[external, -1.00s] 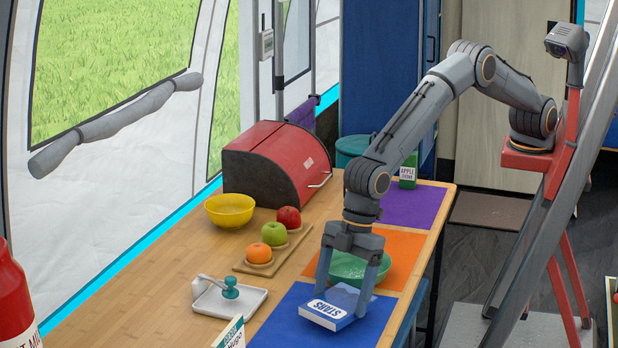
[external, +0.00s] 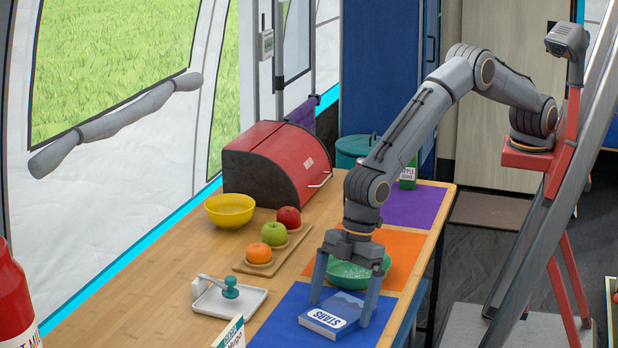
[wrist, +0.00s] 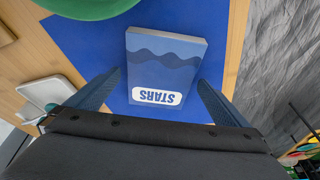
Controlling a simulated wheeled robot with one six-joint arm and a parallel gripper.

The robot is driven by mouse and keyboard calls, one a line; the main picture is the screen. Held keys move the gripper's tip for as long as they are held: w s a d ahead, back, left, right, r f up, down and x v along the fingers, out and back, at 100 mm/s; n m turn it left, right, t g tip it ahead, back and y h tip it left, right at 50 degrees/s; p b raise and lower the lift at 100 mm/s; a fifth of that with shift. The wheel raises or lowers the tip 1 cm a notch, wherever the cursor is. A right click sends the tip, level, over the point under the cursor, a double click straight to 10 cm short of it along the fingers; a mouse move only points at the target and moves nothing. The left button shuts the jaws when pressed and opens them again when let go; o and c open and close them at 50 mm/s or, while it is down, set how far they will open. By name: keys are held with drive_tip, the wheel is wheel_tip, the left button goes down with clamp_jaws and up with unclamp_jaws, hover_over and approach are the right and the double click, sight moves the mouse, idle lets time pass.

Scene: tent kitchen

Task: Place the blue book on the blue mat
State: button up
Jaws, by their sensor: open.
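The blue book (external: 334,314), with a white label reading STARS, lies flat on the blue mat (external: 280,328) at the near end of the table. In the wrist view the book (wrist: 165,65) rests on the mat (wrist: 90,60), with blue showing on its left and a narrower strip on its right. My gripper (external: 341,308) is open around the book, one finger on each side. In the wrist view the fingers (wrist: 160,85) stand apart from the book, with gaps on both sides.
A white tray (external: 250,308) with a teal-handled item is to the left. A fruit board (external: 285,250) and red bread box (external: 265,165) stand farther back. The table edge runs close on the right.

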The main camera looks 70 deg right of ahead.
drive_tip(key=b+v, duration=0.1)
drive_tip(key=v, duration=1.1)
drive_tip(key=shift+f, duration=0.1)
